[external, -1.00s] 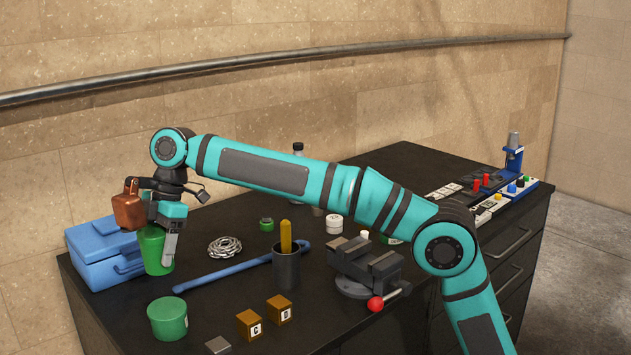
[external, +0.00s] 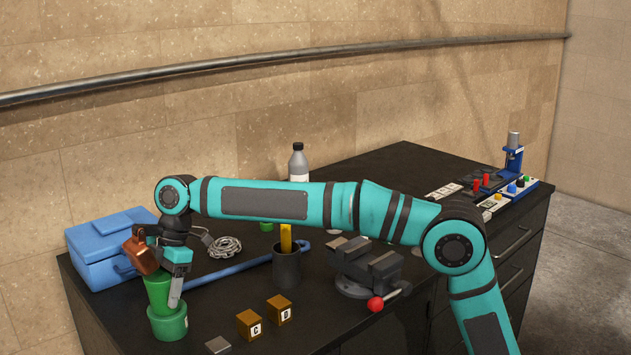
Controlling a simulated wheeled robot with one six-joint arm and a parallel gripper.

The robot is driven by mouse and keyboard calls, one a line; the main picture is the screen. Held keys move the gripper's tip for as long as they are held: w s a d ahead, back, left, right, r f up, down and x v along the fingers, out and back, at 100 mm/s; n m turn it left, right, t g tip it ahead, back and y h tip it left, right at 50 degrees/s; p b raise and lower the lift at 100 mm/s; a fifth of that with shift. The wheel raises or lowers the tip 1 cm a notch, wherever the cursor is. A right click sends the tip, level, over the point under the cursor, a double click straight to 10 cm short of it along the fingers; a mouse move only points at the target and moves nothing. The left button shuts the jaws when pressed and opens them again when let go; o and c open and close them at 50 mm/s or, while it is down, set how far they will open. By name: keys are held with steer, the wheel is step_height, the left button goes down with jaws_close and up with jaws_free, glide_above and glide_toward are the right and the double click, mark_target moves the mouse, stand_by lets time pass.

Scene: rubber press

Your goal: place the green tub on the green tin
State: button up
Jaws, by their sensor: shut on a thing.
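The green tub (external: 158,290) is a tapered green cup. My gripper (external: 168,288) is shut on it from above, with one finger showing down its right side. The green tin (external: 168,325) is a wide, low green cylinder with a lid at the table's front left. The tub is upright, directly over the tin's top as seen here. Its base meets the lid in the picture, but I cannot tell whether it rests there or is just above. The far finger is hidden.
A blue toolbox (external: 108,250) stands behind on the left. Two lettered wooden blocks (external: 250,325) and a small grey block (external: 218,345) lie right of the tin. A dark cup (external: 286,267), a blue bar (external: 232,268) and a vise (external: 365,268) are farther right.

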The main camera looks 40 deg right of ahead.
steer(key=o, duration=1.3)
steer(key=shift+c, duration=0.2)
steer(key=v, duration=1.2)
steer(key=shift+r, duration=0.1)
